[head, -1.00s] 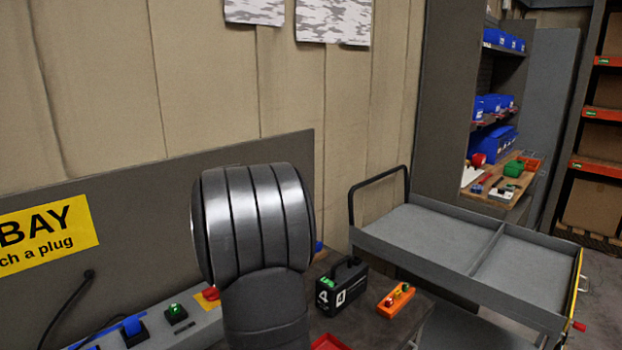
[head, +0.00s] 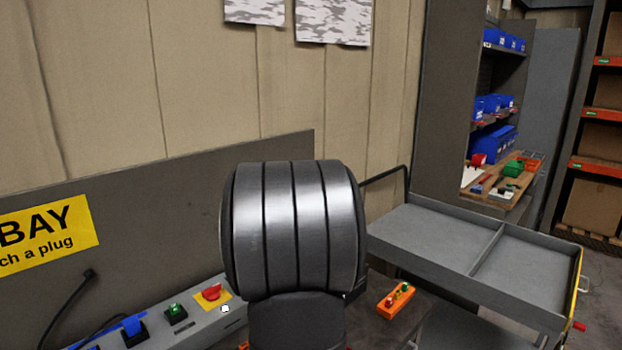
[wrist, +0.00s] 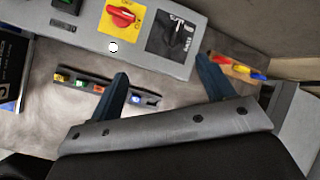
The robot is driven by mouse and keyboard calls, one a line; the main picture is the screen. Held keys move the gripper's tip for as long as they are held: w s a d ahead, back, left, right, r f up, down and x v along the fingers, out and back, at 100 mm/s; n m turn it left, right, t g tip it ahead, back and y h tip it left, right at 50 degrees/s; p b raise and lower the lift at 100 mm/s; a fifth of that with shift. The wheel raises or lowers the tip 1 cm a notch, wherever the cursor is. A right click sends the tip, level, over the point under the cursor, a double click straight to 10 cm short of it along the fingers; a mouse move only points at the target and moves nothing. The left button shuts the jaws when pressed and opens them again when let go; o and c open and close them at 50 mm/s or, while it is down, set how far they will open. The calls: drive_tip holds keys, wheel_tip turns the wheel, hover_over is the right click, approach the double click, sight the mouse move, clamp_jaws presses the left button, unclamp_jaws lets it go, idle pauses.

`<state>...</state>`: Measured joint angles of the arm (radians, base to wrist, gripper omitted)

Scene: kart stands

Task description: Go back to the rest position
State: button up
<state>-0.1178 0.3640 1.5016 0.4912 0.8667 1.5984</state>
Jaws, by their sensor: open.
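My gripper (wrist: 165,88) shows in the wrist view, with its two dark blue fingers spread apart. It is open, with nothing between the fingers. It hangs over the bench top in front of a grey control panel (wrist: 90,35). In the head view a large dark grey joint of my arm fills the lower middle and hides the gripper.
An orange block (head: 397,297) and a grey cart (head: 430,236) stand right.

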drive_tip(key=shift+d+f+m, duration=0.1)
drive_tip(key=shift+d+m, duration=0.4)
drive_tip(key=shift+m, duration=0.4)
drive_tip(key=w+a+n+h, duration=0.3)
drive_tip(key=a+n+h, duration=0.1)
drive_tip(key=n, duration=0.8)
drive_tip(key=shift+a+r, duration=0.35)
drive_tip(key=shift+a, duration=0.45)
